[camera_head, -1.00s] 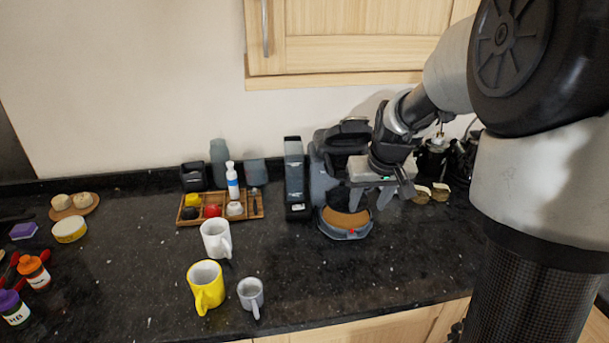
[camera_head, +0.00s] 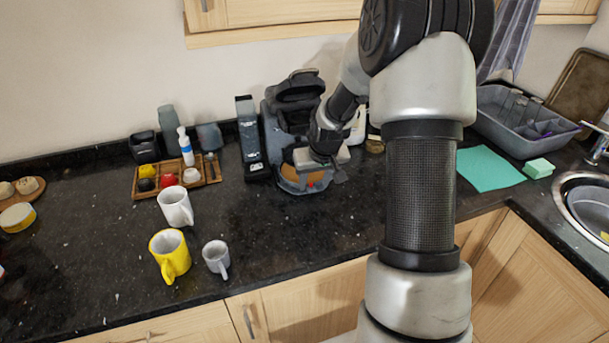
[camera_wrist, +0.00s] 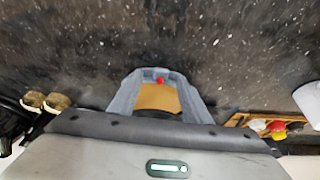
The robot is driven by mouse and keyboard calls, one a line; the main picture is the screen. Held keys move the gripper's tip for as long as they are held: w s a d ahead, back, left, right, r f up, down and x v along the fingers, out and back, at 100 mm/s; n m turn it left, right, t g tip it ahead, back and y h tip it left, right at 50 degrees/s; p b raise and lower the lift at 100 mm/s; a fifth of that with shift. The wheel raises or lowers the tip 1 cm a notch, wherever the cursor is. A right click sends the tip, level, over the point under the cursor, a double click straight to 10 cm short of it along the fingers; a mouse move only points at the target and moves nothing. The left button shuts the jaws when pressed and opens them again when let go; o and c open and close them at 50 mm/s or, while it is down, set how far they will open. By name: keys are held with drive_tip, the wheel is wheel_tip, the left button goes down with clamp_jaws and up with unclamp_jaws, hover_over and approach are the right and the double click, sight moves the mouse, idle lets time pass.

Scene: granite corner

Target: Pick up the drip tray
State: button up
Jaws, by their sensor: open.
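The drip tray (camera_head: 300,190) is at the base of the dark coffee machine (camera_head: 291,98). It has a grey rounded rim, a tan inside and a red spot at its front. In the wrist view the drip tray (camera_wrist: 126,97) shows as a grey U-shape just beyond my gripper's body, its rear part hidden. My gripper (camera_head: 338,172) is open, in front of the machine and above the right side of the tray. I see no clear contact between them. In the wrist view the fingertips are not clearly visible.
A grey mug (camera_head: 216,257), yellow mug (camera_head: 170,254) and white mug (camera_head: 175,207) stand to the left. A wooden tray (camera_head: 207,180) with small items lies behind them. A dark upright unit (camera_head: 250,136) stands left of the machine. The counter in front of the drip tray is clear.

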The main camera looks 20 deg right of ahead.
sight(312, 188)
drive_tip(key=x, duration=0.3)
drive_tip(key=shift+w+a+f, duration=0.1)
drive_tip(key=shift+c, duration=0.5)
clamp_jaws()
